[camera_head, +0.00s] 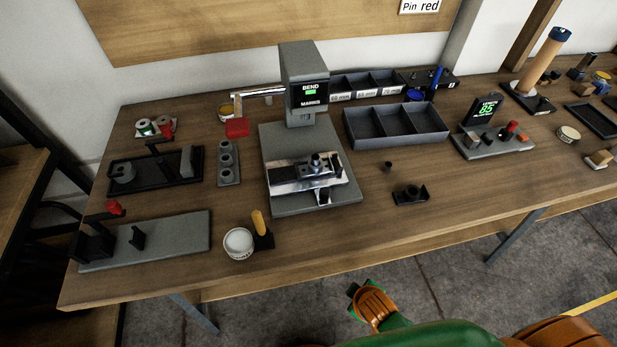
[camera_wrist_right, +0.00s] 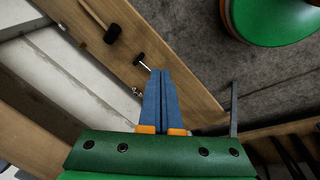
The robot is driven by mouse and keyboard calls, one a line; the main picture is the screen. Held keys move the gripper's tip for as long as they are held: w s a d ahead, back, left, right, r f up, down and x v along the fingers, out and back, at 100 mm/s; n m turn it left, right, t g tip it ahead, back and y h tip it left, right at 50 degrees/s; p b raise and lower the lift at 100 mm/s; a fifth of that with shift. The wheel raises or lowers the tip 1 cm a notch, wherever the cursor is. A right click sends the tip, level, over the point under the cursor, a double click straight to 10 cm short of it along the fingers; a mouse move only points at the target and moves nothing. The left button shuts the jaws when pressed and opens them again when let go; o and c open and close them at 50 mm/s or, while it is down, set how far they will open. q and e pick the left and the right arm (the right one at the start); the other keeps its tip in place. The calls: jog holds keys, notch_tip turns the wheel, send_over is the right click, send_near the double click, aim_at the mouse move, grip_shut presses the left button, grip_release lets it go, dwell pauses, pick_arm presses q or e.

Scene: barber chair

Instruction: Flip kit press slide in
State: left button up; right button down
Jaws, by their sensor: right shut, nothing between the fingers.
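My left gripper is out of view.
A divided tray (camera_head: 396,138) stands right of the press. A fixture with a display (camera_head: 484,110) is farther right. Left are a black tray (camera_head: 190,181), a three-hole block (camera_head: 228,165) and a grey plate fixture (camera_head: 175,239). A white-topped round tin (camera_head: 239,243) stands near the front edge.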

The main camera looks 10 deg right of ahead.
aim_at(305, 179)
notch_tip(305, 179, up, 15)
jog(key=w+n+t+p, duration=0.2)
jog(key=w+n, duration=0.1)
jog(key=w+a+n+t, duration=0.1)
jog(key=n, duration=0.3)
jog(key=w+a+r+n+t+h, duration=0.1)
jog(key=w+n+t, duration=0.1)
jog(key=n, duration=0.2)
jog(key=w+a+r+n+t, duration=0.1)
jog(key=n, duration=0.3)
jog(key=shift+w+a+r+t, duration=0.2)
jog(key=shift+w+t, duration=0.2)
jog(key=a+n+t, duration=0.1)
jog(key=n, duration=0.3)
jog(key=a+r+n+t+y, duration=0.1)
jog(key=n, duration=0.3)
jog(key=w+a+r+n+t+y, duration=0.1)
jog(key=a+n, duration=0.1)
jog(key=n, duration=0.1)
jog(key=shift+a+r+n+t, duration=0.1)
jog(key=shift+n+t, duration=0.2)
jog(key=shift+n, duration=0.1)
jog(key=shift+a+r+n+y, duration=0.1)
jog(key=shift+a+n+y, duration=0.2)
jog(key=shift+n, duration=0.4)
